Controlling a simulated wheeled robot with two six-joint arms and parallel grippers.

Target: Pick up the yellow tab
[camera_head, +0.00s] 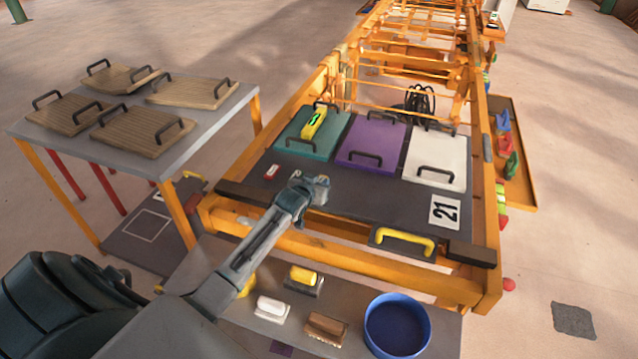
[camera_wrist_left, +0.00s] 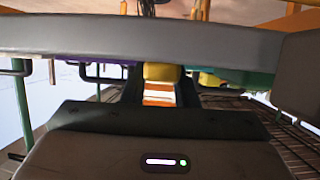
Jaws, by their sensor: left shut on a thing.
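My left gripper (camera_head: 318,190) reaches over the near left part of the dark work board (camera_head: 372,200), in front of the teal panel (camera_head: 297,140). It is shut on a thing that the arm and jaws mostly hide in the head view. In the left wrist view, a yellow piece, which looks like the yellow tab (camera_wrist_left: 161,73), shows between the dark fingers, above orange and white bands. I cannot make out its full shape. My right gripper is not in view.
Purple (camera_head: 371,140) and white (camera_head: 436,157) panels with dark handles lie on the board. A yellow handle (camera_head: 403,240) is at its front edge. A blue bowl (camera_head: 397,325) and several brushes or blocks sit on the lower shelf. A side table (camera_head: 200,128) holds wooden boards.

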